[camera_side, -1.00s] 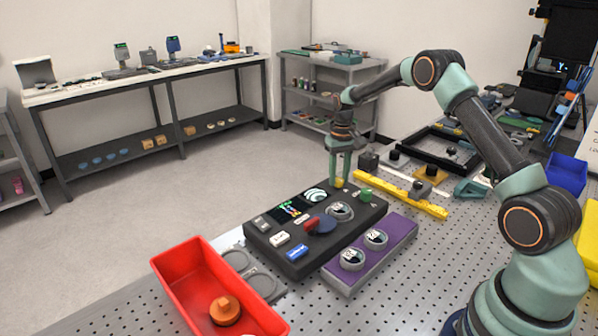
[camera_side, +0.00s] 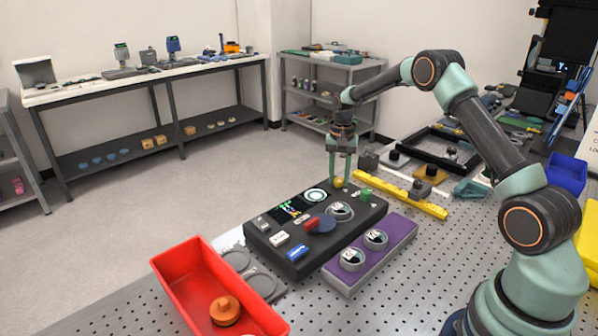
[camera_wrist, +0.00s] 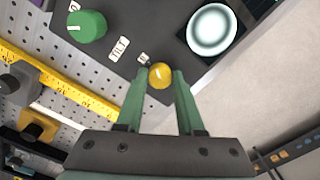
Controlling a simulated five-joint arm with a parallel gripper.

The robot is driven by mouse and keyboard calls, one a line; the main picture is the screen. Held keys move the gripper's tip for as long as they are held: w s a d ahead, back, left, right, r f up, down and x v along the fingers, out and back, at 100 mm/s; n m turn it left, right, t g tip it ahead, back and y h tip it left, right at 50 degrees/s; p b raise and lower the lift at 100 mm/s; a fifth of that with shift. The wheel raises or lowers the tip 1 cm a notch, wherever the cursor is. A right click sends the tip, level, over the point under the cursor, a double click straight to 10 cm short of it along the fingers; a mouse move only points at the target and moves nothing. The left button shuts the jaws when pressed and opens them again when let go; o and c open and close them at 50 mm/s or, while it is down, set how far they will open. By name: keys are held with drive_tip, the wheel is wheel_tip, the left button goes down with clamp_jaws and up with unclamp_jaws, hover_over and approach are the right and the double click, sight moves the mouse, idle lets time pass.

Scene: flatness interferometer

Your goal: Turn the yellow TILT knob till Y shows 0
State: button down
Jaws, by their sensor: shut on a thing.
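The yellow TILT knob (camera_side: 338,183) stands at the far corner of the dark control panel (camera_side: 290,262). In the wrist view the knob (camera_wrist: 160,76) sits between my fingertips, with a short pale mark on its top. My gripper (camera_side: 341,178) points down from above and is shut on the knob; it also shows in the wrist view (camera_wrist: 161,78). A TILT label (camera_wrist: 119,48) lies beside the knob. A green knob (camera_wrist: 88,26) stands beyond that label. The panel's screen (camera_side: 290,209) shows coloured shapes, but any Y reading is too small to read.
A round display (camera_side: 315,195) and a grey dial (camera_side: 341,211) are near the knob. A purple block (camera_side: 392,252) with two dials lies in front. A yellow rail (camera_side: 415,201) runs to the right. A red bin (camera_side: 185,285) stands at the left front.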

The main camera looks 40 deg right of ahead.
sight(339, 180)
drive_tip(key=shift+m, duration=0.4)
drive_tip(key=c, duration=0.5)
unclamp_jaws()
wheel_tip(339, 180, up, 12)
drive_tip(key=shift+r, duration=0.1)
idle(1.2)
